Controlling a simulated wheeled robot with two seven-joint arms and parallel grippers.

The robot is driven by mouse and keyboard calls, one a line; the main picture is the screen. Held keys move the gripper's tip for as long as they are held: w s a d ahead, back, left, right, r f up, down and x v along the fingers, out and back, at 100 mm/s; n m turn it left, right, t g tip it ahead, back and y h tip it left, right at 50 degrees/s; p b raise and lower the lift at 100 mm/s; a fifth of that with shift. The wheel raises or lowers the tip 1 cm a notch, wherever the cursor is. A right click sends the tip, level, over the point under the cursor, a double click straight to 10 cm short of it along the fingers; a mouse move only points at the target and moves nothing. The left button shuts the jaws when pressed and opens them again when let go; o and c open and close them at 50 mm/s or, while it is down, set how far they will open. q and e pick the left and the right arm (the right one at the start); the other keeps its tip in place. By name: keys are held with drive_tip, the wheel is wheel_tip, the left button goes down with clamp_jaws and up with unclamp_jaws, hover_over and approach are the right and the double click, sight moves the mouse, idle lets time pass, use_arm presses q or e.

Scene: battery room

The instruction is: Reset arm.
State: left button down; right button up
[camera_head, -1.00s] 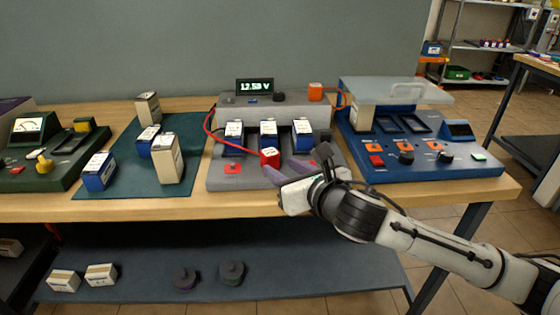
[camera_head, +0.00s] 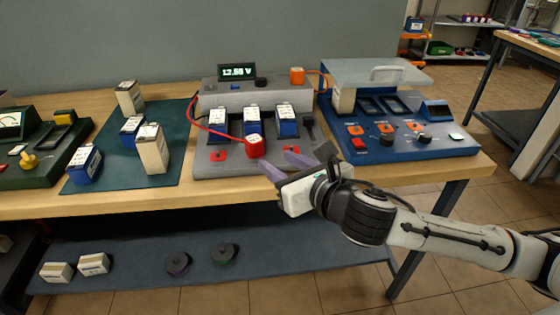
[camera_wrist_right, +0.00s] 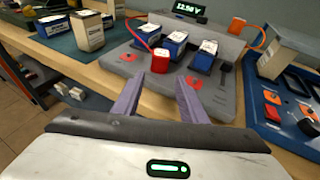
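My right gripper (camera_head: 285,165) is at the front edge of the grey test station (camera_head: 205,165), just in front of its red plug block (camera_head: 254,147). In the right wrist view its two purple fingers (camera_wrist_right: 157,100) stand apart with nothing between them. The red block (camera_wrist_right: 160,61) sits on the station ahead of the fingers, apart from them, with a red cable (camera_head: 192,114) near it. Several blue batteries (camera_head: 288,126) stand in the station's slots. The display (camera_head: 237,72) reads about 12.5 V. My left gripper is not in view.
A dark green mat (camera_head: 150,178) left of the station holds blue and beige batteries. A blue charger (camera_head: 440,143) with a raised clear lid (camera_head: 350,72) stands to the right. The lower shelf (camera_head: 130,262) holds boxes and dark discs. A green device (camera_head: 50,165) is at far left.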

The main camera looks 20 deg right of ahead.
drive_tip(key=s+d+f+m+g+h, duration=0.1)
drive_tip(key=s+f+m+g, duration=0.4)
drive_tip(key=s+f+m, duration=0.85)
drive_tip(key=s+f+m+g+h, duration=0.1)
drive_tip(key=s+f+m+g, duration=0.6)
drive_tip(key=s+m, duration=1.05)
drive_tip(key=w+a+f+m+t+y, duration=0.1)
drive_tip(key=w+a+f+m+t, duration=0.1)
drive_tip(key=f, duration=0.4)
drive_tip(key=w+a+f+m+t+y, duration=0.1)
drive_tip(key=w+a+f+m+t, duration=0.1)
drive_tip(key=w+a+f+t, duration=0.1)
wheel_tip(320, 180, down, 4)
drive_tip(key=shift+w+a+r+t+y, duration=0.2)
drive_tip(key=shift+w+t+y, duration=0.3)
drive_tip(key=shift+w, duration=0.5)
